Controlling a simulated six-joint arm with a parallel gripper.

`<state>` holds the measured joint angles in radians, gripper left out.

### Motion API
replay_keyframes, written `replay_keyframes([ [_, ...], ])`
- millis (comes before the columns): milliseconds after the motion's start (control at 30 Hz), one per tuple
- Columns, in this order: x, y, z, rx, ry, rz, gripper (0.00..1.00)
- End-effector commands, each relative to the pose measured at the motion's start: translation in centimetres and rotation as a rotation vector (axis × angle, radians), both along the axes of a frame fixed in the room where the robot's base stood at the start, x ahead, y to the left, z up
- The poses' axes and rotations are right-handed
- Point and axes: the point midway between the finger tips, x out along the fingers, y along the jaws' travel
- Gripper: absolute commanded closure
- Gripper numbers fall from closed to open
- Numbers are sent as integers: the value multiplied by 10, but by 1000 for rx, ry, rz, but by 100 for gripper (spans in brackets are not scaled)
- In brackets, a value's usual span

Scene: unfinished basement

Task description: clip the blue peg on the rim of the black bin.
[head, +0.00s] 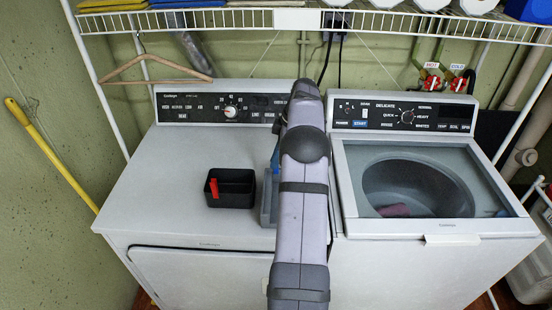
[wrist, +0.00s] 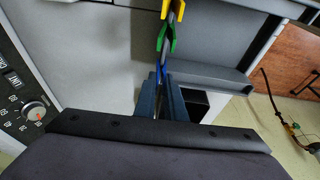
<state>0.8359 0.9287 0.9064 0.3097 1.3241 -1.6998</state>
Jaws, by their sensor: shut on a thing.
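The black bin (head: 247,204) stands open on the left machine's white top, with a red peg (head: 213,188) at its left side. In the wrist view part of the bin (wrist: 194,104) shows just right of the fingers. My gripper (wrist: 161,84) is shut on the blue peg (wrist: 162,70), whose end shows between the fingertips. A green peg (wrist: 164,42) and a yellow peg (wrist: 177,10) are just beyond it. In the head view my arm hides most of the gripper and these pegs, which are to the right of the bin.
A grey holder (head: 266,210) stands just right of the bin, partly behind my arm. The white top left of the bin is clear. A washer with a glass lid (head: 420,185) is on the right. A wire shelf (head: 220,20) with a wooden hanger (head: 155,65) is above.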

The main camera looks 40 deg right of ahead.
Motion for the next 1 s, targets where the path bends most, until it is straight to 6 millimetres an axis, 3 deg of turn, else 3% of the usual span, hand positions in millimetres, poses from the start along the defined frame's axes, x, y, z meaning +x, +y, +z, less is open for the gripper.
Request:
replay_keyframes([
  [1000, 0, 0, 41, -1, -1, 0, 100],
])
